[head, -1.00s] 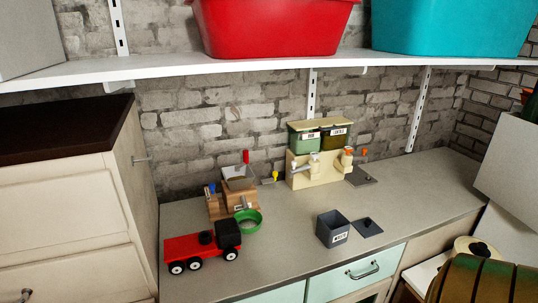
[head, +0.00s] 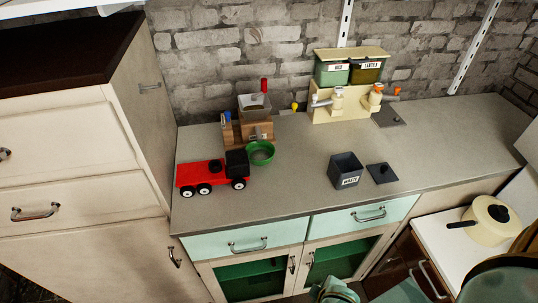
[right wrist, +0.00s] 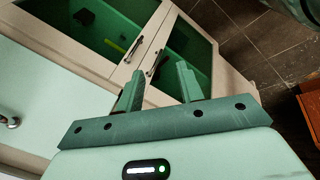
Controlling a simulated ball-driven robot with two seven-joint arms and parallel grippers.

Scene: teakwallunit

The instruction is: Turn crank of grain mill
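The wooden grain mill (head: 247,128) stands on the grey counter near the brick wall, with a hopper on top. A red knob (head: 264,85) sticks up at the hopper, and a small blue-topped part is at its left side. A yellow-tipped part shows to its right. A green bowl (head: 260,152) stands in front of the mill. In the right wrist view my right gripper (right wrist: 158,82) is open and empty, with cabinet doors and floor beyond its fingers. It is well away from the mill. My left gripper is in neither current view.
A red toy truck (head: 210,174) stands left of the bowl. A cream dispenser (head: 340,105) stands right of the mill. A grey waste box (head: 345,171) and its dark lid (head: 382,173) are on the counter. A tall cabinet (head: 70,150) borders the left side.

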